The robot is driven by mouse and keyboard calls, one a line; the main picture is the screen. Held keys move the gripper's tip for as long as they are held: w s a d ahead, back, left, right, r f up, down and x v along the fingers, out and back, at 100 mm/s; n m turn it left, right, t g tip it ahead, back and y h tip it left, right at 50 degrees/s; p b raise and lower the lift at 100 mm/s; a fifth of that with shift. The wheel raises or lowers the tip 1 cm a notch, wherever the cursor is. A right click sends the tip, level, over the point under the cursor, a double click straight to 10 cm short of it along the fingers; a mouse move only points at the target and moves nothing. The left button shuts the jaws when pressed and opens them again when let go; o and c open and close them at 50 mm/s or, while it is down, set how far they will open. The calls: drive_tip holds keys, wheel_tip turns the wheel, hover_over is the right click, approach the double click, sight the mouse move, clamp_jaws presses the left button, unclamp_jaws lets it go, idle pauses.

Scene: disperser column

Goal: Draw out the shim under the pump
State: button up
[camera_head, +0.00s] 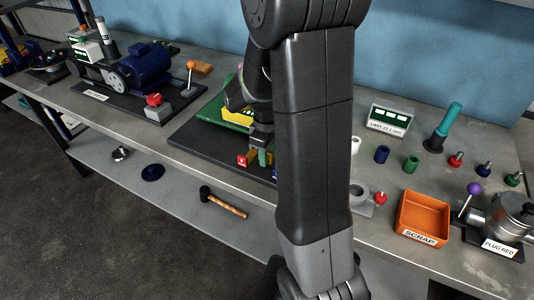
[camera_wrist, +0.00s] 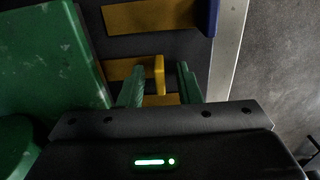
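The green body, which I take as the pump (camera_wrist: 45,60), fills the left of the wrist view. In the head view part of a green base (camera_head: 214,109) shows behind my arm. A flat yellow-brown shim (camera_wrist: 120,69) with an upright yellow tab (camera_wrist: 159,74) lies beside the green body; its inner end is hidden. My gripper (camera_wrist: 160,84) is open, one green fingertip on each side of the yellow tab, with gaps visible. In the head view my gripper (camera_head: 262,157) is low over the black plate, largely hidden by my arm.
Another yellow-brown shim (camera_wrist: 150,15) has a blue tab (camera_wrist: 207,15). A red tab (camera_head: 243,160) stands close to my gripper. The black plate (camera_head: 195,140) lies near the bench's front edge. A blue motor (camera_head: 145,65) stands left; an orange scrap bin (camera_head: 422,218) stands right.

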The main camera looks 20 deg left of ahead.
sight(260, 172)
drive_tip(key=shift+f, duration=0.2)
clamp_jaws()
drive_tip(key=s, duration=0.4)
drive_tip(key=shift+s+a+b, duration=0.15)
drive_tip(key=shift+a+b, duration=0.05)
drive_tip(key=shift+b, duration=0.1)
unclamp_jaws()
drive_tip(key=shift+r, duration=0.15)
wheel_tip(260, 172, up, 14)
drive_tip(key=shift+f, duration=0.2)
drive_tip(key=shift+f, duration=0.1)
idle(0.5)
